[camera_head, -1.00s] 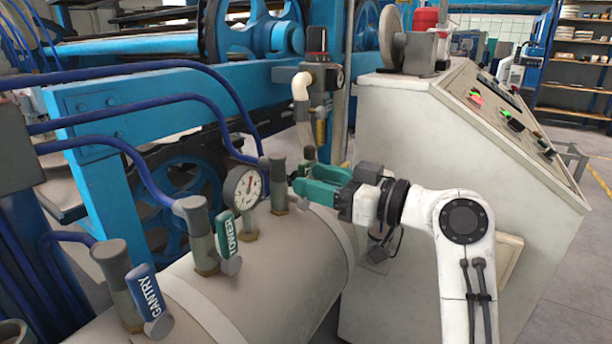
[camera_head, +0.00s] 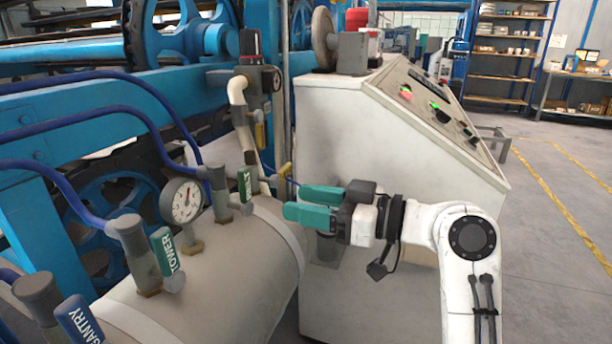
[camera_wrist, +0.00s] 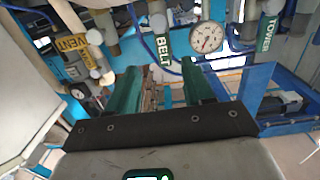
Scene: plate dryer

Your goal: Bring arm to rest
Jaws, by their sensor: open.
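My gripper (camera_head: 294,201) has two green fingers, spread apart with nothing between them. It sits in front of the console, to the right of the pipe's valves and apart from them. In the wrist view the gap between the fingers (camera_wrist: 160,72) is empty. My white arm bends at the right of the head view. The green BELT handle (camera_wrist: 162,46) hangs ahead of the fingers in the wrist view. It also shows in the head view (camera_head: 244,186). A yellow VENT handle (camera_wrist: 72,46) is on the left in the wrist view.
A large pipe (camera_head: 235,265) carries the green TOWER handle (camera_head: 166,251), blue GANTRY handle (camera_head: 80,320) and a round gauge (camera_head: 182,200). The pale console (camera_head: 350,115) stands close behind my gripper. Open floor (camera_head: 560,210) lies to the right.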

